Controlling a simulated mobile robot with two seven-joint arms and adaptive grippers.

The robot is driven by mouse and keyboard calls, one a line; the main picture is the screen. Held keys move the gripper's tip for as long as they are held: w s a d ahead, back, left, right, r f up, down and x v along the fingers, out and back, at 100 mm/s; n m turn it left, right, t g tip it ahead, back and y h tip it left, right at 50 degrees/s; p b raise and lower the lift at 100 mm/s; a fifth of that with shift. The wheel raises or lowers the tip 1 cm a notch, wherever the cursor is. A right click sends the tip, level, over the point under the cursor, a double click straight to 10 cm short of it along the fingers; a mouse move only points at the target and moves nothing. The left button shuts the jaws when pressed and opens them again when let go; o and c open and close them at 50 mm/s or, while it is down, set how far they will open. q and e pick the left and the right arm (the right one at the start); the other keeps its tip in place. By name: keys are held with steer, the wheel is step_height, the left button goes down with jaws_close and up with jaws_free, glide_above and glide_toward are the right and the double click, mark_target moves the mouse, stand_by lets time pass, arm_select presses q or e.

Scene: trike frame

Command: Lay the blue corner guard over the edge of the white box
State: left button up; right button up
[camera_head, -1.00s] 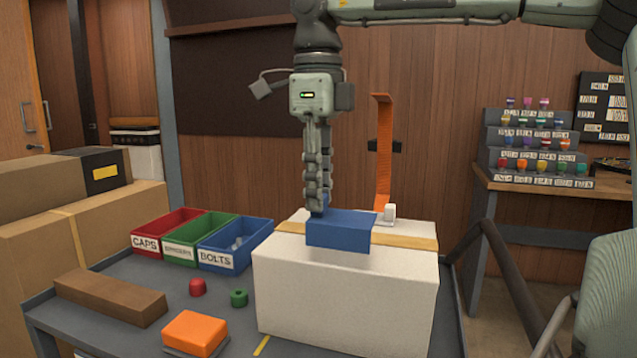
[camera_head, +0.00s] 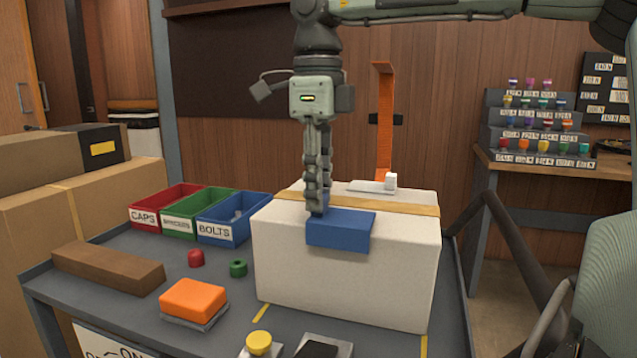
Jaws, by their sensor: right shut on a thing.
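The blue corner guard (camera_head: 341,230) is at the front top edge of the white box (camera_head: 345,278). One face lies along the top and the other hangs down the front. It looks seated on the edge, but I cannot tell whether a small gap is left. My right gripper (camera_head: 318,208) points down and is shut on the guard's left end. The white box stands on the grey cart with a tan strap (camera_head: 412,207) across its top. My left gripper is not in view.
Red, green and blue bins (camera_head: 228,228) stand left of the box. A brown block (camera_head: 108,268), a red cap (camera_head: 196,258), a green ring (camera_head: 238,268) and an orange block (camera_head: 193,299) lie on the cart. An upright orange strip (camera_head: 384,120) rises behind the box.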

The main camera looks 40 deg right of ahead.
steer(key=shift+f, duration=0.25)
steer(key=o, duration=1)
steer(key=shift+r, duration=0.15)
step_height(320, 180, up, 12)
steer(key=shift+f, duration=0.2)
stand_by(0.4)
